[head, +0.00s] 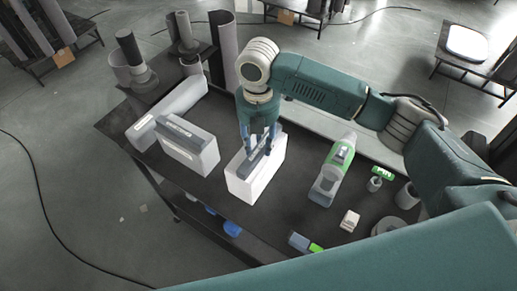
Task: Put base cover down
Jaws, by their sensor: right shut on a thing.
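The base cover appears to be a white, box-shaped piece (256,182) with a dark grey strip along its top, near the middle of the dark workbench (215,190). My right gripper (260,146) points down from above and is shut on the top of this piece. The fingers hide part of the dark strip. The piece is upright; I cannot tell whether its underside touches the bench. My left gripper is not in view.
Two grey boxy parts (188,146) (150,125) lie to the left. A green-and-grey tool (333,172) lies right of the white piece, with small parts (350,220) nearby. Dark cylinders (131,50) stand at the back left. Bare bench lies between the white piece and the tool.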

